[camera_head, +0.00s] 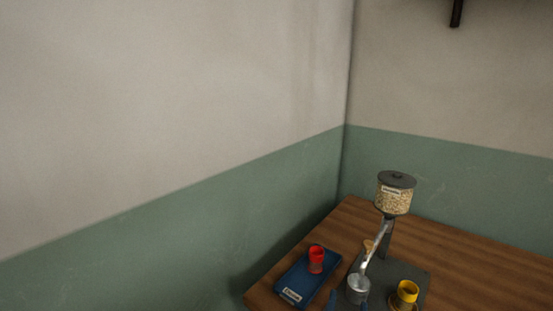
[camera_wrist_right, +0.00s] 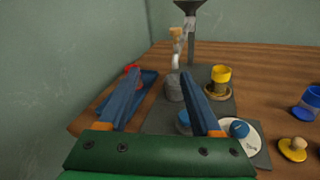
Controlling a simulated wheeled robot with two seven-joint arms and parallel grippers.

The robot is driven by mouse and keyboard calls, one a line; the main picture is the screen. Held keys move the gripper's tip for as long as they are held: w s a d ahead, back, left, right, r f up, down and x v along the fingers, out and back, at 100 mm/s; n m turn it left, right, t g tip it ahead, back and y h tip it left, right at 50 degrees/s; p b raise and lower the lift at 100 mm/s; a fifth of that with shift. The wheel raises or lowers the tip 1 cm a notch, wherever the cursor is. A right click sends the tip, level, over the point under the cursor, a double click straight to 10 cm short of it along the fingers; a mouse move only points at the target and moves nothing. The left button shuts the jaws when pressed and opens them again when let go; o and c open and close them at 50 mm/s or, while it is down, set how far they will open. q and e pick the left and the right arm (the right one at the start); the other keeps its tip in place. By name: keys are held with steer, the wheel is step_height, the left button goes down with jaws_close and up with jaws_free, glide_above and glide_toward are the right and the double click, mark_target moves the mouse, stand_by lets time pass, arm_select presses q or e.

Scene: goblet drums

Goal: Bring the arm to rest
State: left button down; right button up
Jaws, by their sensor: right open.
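My right gripper (camera_wrist_right: 162,78) is open, with two blue fingers spread apart and nothing between the tips. In the head view only its blue fingertips (camera_head: 348,302) show at the bottom edge, near the grey metal cup. The rest of the right arm is out of that view. My left gripper shows in neither view.
A wooden table (camera_head: 470,255) stands in a corner. It holds a blue tray (camera_head: 301,289) with a red drum (camera_head: 316,258), a grain dispenser (camera_head: 395,194), a grey cup (camera_head: 357,288) and a yellow drum (camera_head: 406,294). A blue drum (camera_wrist_right: 309,104) stands right.

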steer(key=s+d+f+m+g+y, duration=0.1)
steer(key=s+d+f+m+g, duration=0.25)
steer(key=f+m, duration=0.35)
steer(key=s+d+f+m+g+y, duration=0.1)
steer(key=s+d+f+m+g, duration=0.15)
steer(key=s+f+m, duration=0.4)
steer(key=s+a+f+m+g+y, duration=0.1)
steer(key=s+f+m+g+y, duration=0.15)
steer(key=s+m, duration=0.4)
steer(key=s+a+f+m+g+y, duration=0.1)
steer(key=s+a+f+m+g, duration=0.1)
steer(key=s+m+g, duration=0.45)
step_height(320, 180, down, 15)
steer(key=m+t, duration=0.1)
steer(key=s+d+f+g, duration=0.1)
steer(key=s+d+f, duration=0.1)
steer(key=s+f, duration=0.9)
steer(key=shift+s+d+f, duration=0.2)
steer(key=shift+s+d, duration=0.15)
steer(key=shift+s, duration=0.4)
